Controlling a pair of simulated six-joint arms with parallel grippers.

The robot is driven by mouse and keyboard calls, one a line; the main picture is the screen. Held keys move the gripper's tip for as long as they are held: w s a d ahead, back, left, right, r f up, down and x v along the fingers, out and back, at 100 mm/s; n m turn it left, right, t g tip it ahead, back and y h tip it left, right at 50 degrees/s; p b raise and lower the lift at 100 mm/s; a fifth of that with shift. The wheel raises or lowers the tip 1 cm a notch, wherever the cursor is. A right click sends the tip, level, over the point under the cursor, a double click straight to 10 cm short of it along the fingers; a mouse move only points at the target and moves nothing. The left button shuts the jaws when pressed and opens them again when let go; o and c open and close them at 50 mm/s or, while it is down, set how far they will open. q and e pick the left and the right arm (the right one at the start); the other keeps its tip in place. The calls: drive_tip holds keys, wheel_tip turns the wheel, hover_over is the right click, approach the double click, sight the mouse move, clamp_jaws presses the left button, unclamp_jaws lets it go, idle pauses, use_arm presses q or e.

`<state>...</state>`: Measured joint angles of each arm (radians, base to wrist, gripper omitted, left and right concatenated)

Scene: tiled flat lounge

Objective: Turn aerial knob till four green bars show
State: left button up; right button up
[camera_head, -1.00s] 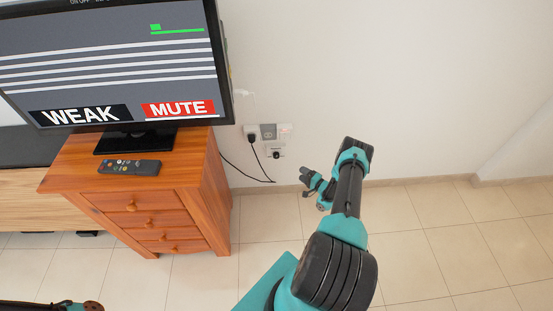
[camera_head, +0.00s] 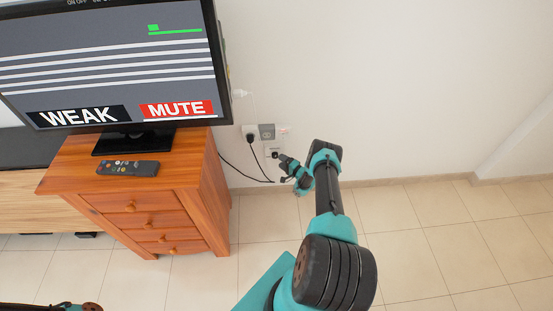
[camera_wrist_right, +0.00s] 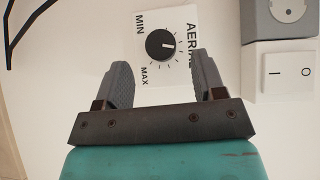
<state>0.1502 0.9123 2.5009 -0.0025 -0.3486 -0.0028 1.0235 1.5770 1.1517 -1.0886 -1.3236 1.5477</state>
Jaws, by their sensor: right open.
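The aerial knob (camera_wrist_right: 161,44) is a black dial on a white plate marked AERIAL, MIN and MAX, on the wall; it is small in the head view (camera_head: 275,154). My right gripper (camera_wrist_right: 162,72) is open, its two fingers pointing at the plate with the knob between and just beyond them, not gripped. In the head view my right gripper (camera_head: 282,160) is close to the plate. The TV (camera_head: 110,75) reads WEAK and MUTE, with one short green block above a green line and several white lines below. Of my left arm only a part shows at the bottom left; its gripper is not visible.
A grey socket (camera_wrist_right: 292,12) and a white rocker switch (camera_wrist_right: 287,72) sit right of the knob in the wrist view. Black cables hang on the wall at the left. A remote (camera_head: 128,168) lies on the wooden drawer cabinet (camera_head: 205,180). The tiled floor at right is clear.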

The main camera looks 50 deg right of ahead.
sight(275, 157)
drive_tip(key=shift+w, duration=2.2)
drive_tip(key=c, duration=0.9)
drive_tip(key=shift+n+g, duration=0.3)
drive_tip(key=n+g, duration=0.1)
drive_tip(key=n+g+h, duration=0.1)
drive_tip(key=n+g, duration=0.1)
drive_tip(key=shift+w+a+r+g, duration=0.1)
drive_tip(key=shift+r+g, duration=0.1)
drive_tip(key=shift+g, duration=0.1)
drive_tip(key=n+g+h, duration=0.2)
drive_tip(key=g, duration=0.1)
drive_tip(key=shift+a+n+g+h, duration=0.1)
drive_tip(key=shift+n+g+h, duration=0.2)
